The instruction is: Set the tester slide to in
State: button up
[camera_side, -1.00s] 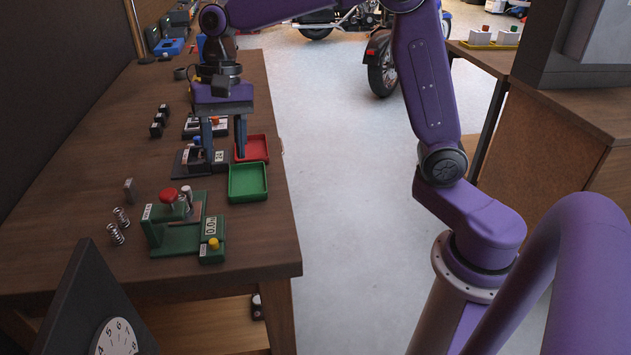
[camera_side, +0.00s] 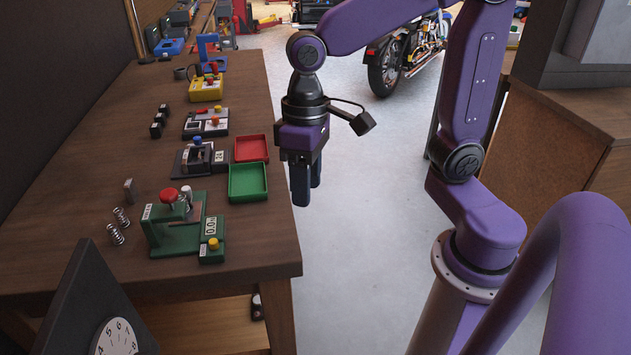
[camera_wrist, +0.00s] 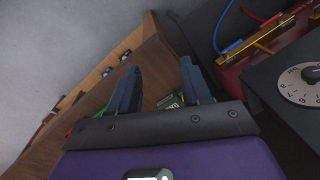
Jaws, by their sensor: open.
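Several testers stand along the bench, and I cannot tell which has the task's slide. A green tester (camera_side: 177,234) with a red knob, a small display and a yellow button is nearest in the side view. Behind it are a dark tester (camera_side: 188,163) with a blue knob and a grey tester (camera_side: 206,124) with a red button. My gripper (camera_side: 306,186) points down, open and empty, right of the bench's right edge and the trays. In the wrist view my gripper (camera_wrist: 160,84) shows two spread fingers, with part of a green device (camera_wrist: 170,101) between them. Slide positions are too small to read.
A green tray (camera_side: 248,182) and a red tray (camera_side: 251,149) lie near the bench's right edge. Springs (camera_side: 116,227) lie at left. A dark box with a dial (camera_side: 117,340) stands in front. In the wrist view a red device (camera_wrist: 262,48) with wires is at upper right.

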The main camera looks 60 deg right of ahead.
jog(key=shift+s+d+f+n, duration=0.2)
jog(key=shift+s+d+n, duration=0.1)
jog(key=shift+s+n, duration=0.3)
notch_tip(320, 180, up, 4)
jog(key=m+h, duration=0.1)
jog(key=m, duration=0.4)
send_over(185, 189)
jog(key=shift+t, duration=0.3)
notch_tip(185, 189, down, 17)
jog(key=shift+w+d+r, duration=0.1)
jog(key=shift+d+r, duration=0.05)
jog(key=shift+r, duration=0.05)
grip_shut()
